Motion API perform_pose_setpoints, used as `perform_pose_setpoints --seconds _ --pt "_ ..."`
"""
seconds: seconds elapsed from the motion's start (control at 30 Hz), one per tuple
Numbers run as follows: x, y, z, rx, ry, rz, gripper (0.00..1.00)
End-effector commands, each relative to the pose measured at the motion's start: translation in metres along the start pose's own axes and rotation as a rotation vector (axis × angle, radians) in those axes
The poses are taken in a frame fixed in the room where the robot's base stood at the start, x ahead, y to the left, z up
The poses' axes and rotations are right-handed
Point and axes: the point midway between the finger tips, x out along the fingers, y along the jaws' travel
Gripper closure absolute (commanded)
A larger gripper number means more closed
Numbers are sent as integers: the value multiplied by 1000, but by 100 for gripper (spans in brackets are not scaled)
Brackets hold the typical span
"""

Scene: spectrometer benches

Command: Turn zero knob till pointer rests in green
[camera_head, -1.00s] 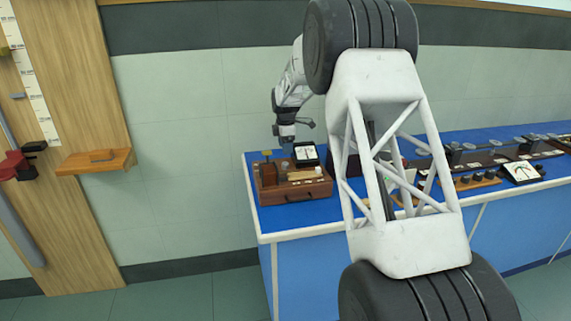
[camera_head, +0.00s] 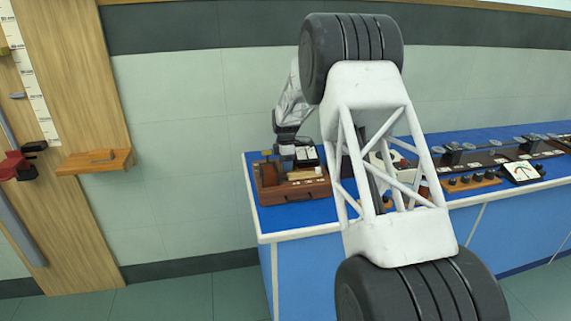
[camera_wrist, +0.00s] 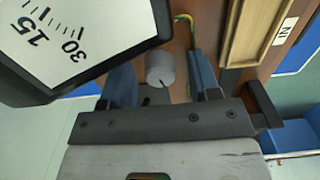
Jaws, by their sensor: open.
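In the wrist view a small grey cylindrical knob (camera_wrist: 160,66) with a dark mark on its side stands on a brown wooden panel. My gripper (camera_wrist: 161,72) is open, with one blue-grey finger on each side of the knob and a visible gap to each; contact is not evident. A white dial meter (camera_wrist: 72,22) with a black frame fills the upper left; 15 and 30 are readable, but its pointer and any green zone are out of view. In the head view my gripper (camera_head: 286,163) is low over the wooden instrument box (camera_head: 295,191), beside the small meter (camera_head: 307,156).
A yellow-green wire (camera_wrist: 184,18) runs close to the right finger. A raised wooden frame (camera_wrist: 249,30) stands right of it. The blue bench (camera_head: 290,222) carries other meters and apparatus to the right. My white truss arm link hides part of the bench.

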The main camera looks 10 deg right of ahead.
Motion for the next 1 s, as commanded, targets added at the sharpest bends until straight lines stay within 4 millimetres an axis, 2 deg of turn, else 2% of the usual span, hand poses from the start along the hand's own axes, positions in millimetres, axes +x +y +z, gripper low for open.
perform_pose_setpoints --seconds 0.2,0.53,1.0 --pt "0 0 0 0 0 0 43" --pt "0 0 0 0 0 0 93" --pt "-1 0 0 -124 0 1 93"
